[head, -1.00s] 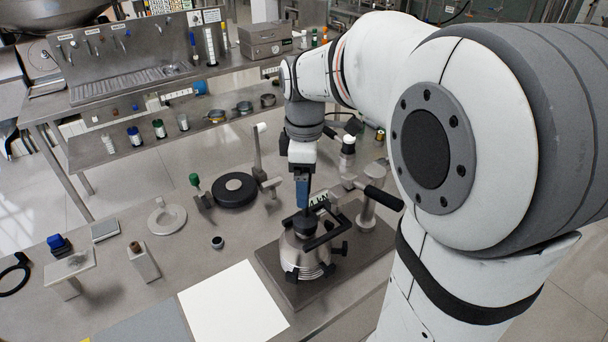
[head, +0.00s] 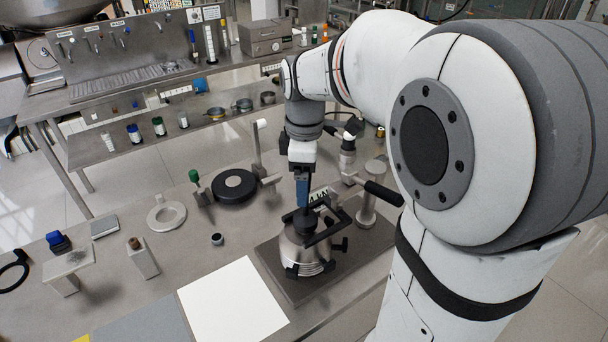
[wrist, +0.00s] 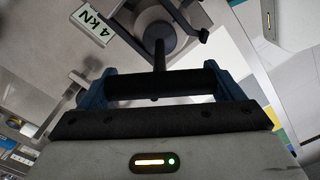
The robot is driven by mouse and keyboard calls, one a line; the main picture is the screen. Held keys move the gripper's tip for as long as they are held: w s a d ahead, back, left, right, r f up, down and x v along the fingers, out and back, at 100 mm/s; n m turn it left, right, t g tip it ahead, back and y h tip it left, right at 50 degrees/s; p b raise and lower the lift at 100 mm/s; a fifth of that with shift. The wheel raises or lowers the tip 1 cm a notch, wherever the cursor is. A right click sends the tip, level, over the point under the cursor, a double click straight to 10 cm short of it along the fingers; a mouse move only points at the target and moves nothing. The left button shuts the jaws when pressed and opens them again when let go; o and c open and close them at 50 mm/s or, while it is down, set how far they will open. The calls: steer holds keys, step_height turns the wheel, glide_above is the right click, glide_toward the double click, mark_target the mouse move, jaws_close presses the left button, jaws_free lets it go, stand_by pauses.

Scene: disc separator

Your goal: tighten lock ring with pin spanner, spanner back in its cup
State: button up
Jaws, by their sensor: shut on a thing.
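My gripper (head: 302,201) points down over the steel separator bowl (head: 297,262) and is shut on the black bar of a T-shaped tool, which I take for the pin spanner (wrist: 160,84). In the wrist view the bar lies across between the blue fingers, and its thin shaft runs to a round dark hub (wrist: 160,38). In the head view the tool reaches down to the bowl's top, among black arms (head: 324,233). The lock ring and the spanner's pins cannot be made out there. I cannot tell which holder is the spanner's cup.
The bowl stands on a dark base plate (head: 268,252). A post with a black handle (head: 383,193) stands close on its right. A white sheet (head: 232,304), a small dark cup (head: 217,239), a black disc (head: 234,185) and a pale ring (head: 166,216) lie to the left.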

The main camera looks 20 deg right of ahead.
steer(key=m, duration=0.5)
steer(key=shift+w+m, duration=0.1)
steer(key=shift+m, duration=0.9)
steer(key=m, duration=0.4)
steer(key=shift+f, duration=0.15)
steer(key=m, duration=0.2)
steer(key=shift+d+m, duration=0.1)
steer(key=shift+m, duration=0.3)
steer(key=shift+m+p, duration=0.3)
steer(key=shift+m, duration=0.9)
steer(key=m, duration=0.4)
steer(key=shift+f, duration=0.15)
